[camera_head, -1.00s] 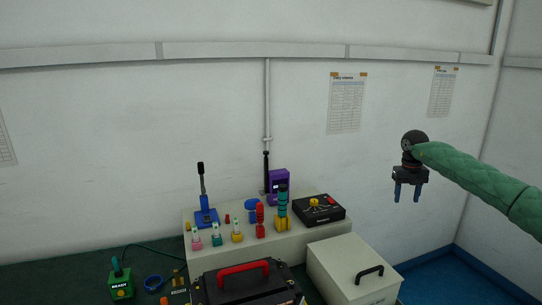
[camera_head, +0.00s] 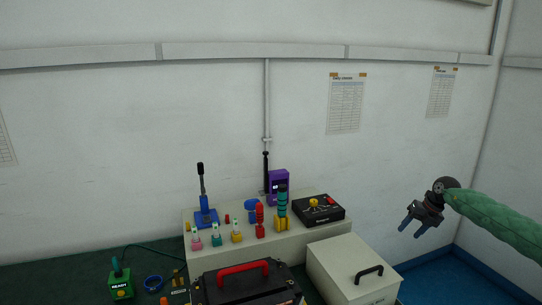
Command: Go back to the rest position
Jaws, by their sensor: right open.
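My right gripper (camera_head: 412,230) hangs in the air at the right of the head view, on the end of my green-sleeved right arm. Its two blue-grey fingers are apart and point down and to the left. Nothing is between them. It is to the right of the grey box with the black handle and clear of the bench things. My left gripper is not in view.
A raised pale bench block (camera_head: 340,229) carries a blue lever device (camera_head: 206,217), a purple device (camera_head: 279,181) and a black box with a yellow knob (camera_head: 318,212). In front are a black case with a red handle (camera_head: 245,285) and a pale lidded box (camera_head: 335,265).

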